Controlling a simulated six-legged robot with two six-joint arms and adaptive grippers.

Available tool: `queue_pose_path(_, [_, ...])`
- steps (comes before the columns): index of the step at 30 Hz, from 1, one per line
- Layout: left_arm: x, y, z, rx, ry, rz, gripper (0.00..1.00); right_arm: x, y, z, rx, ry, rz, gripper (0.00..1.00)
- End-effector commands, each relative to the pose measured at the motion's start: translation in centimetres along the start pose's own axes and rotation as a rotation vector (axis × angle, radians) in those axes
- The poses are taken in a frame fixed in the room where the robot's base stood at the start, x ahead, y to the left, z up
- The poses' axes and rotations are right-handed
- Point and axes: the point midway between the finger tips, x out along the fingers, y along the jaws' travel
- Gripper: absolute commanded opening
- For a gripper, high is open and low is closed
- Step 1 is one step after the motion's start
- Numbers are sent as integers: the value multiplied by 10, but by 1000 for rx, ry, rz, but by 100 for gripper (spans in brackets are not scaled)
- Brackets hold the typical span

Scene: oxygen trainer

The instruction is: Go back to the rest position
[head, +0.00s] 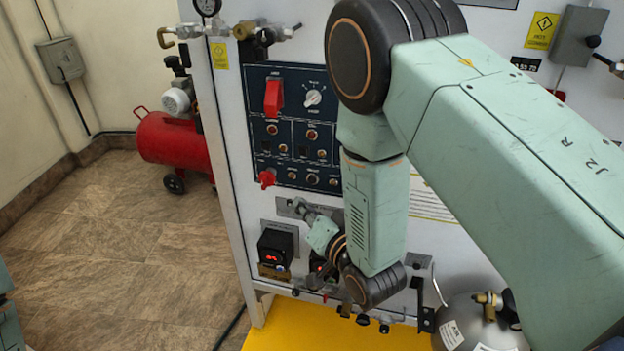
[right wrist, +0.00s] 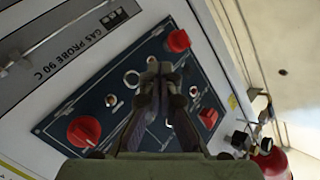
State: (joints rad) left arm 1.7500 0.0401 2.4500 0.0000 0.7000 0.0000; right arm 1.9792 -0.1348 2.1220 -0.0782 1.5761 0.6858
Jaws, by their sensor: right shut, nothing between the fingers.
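My right arm comes in from the right in the head view, bent down in front of the white trainer cabinet (head: 228,130). My right gripper (head: 299,206) is near the cabinet front, just below the dark blue control panel (head: 291,80). In the right wrist view, the right gripper (right wrist: 160,66) has its fingertips together and holds nothing. The dark panel (right wrist: 60,125) with red knobs lies behind the fingers; I cannot tell whether they touch it. My left gripper is not in view.
A small black unit with a red display (head: 275,247) sits below the gripper. A silver cylinder (head: 470,322) stands at lower right. A red compressor tank (head: 168,142) is left of the cabinet. Brown tiled floor (head: 130,260) is clear at left. A yellow surface (head: 320,330) lies in front.

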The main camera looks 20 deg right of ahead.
Motion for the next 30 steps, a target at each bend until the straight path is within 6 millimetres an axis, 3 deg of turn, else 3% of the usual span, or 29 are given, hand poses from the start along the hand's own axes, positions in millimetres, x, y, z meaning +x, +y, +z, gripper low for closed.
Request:
queue_pose_path(20, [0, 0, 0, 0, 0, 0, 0, 0, 2, 3, -32, -13, 10, 0])
queue_pose_path(23, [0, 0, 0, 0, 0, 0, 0, -6, 19, 22, -133, -104, 81, 0])
queue_pose_path(25, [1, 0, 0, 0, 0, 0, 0, -23, 42, 46, -224, -227, 167, 0])
queue_pose_path(30, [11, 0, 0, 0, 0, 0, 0, -92, 105, 114, -370, -562, 349, 0])
